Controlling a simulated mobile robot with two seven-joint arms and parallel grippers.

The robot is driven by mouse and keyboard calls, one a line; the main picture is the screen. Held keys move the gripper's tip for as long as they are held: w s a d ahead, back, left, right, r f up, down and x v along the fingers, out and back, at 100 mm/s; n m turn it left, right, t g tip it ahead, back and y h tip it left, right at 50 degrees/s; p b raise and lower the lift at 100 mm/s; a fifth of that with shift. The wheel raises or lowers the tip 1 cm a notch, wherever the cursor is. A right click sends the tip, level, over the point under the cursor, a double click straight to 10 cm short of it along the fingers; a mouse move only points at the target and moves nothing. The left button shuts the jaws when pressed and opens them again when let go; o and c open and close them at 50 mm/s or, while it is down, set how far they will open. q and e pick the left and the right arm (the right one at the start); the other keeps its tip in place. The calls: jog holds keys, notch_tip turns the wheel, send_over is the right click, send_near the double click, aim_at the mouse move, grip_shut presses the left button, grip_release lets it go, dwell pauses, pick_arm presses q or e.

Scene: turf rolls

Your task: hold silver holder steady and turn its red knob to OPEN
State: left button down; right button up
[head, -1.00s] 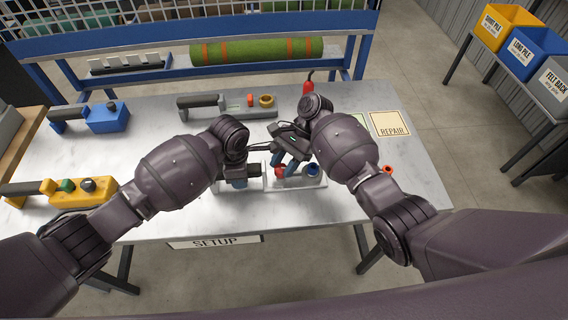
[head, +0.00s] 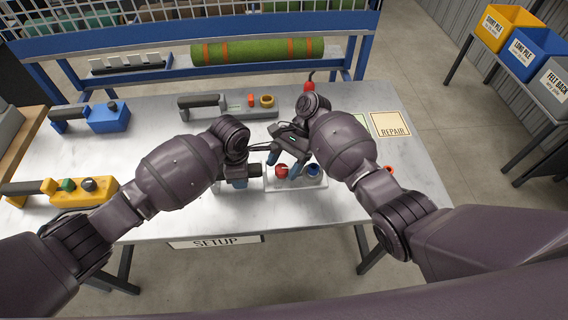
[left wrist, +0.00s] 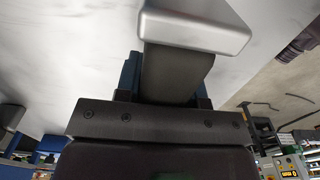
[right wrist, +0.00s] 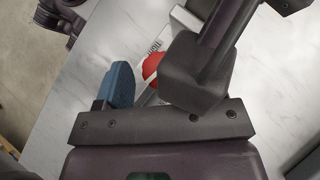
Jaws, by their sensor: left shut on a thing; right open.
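In the right wrist view the knob (right wrist: 151,66) shows beside one blue finger (right wrist: 120,86); a dark part hides the other finger. The knob's pointing direction is too small to read.
A grey-handled tool (head: 205,101) lies behind my grippers. A blue tool (head: 108,118) and a yellow tool (head: 72,190) lie to the left. A REPAIR card (head: 390,125) lies at the right, near clear tabletop. A red-ended item (head: 309,87) is at the back.

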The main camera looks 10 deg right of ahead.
jog(key=shift+w+r, duration=0.1)
jog(key=v, duration=1.1)
jog(key=shift+d+r, duration=0.25)
jog(key=shift+r, duration=0.05)
jog(key=shift+w, duration=0.15)
jog(key=shift+c, duration=0.2)
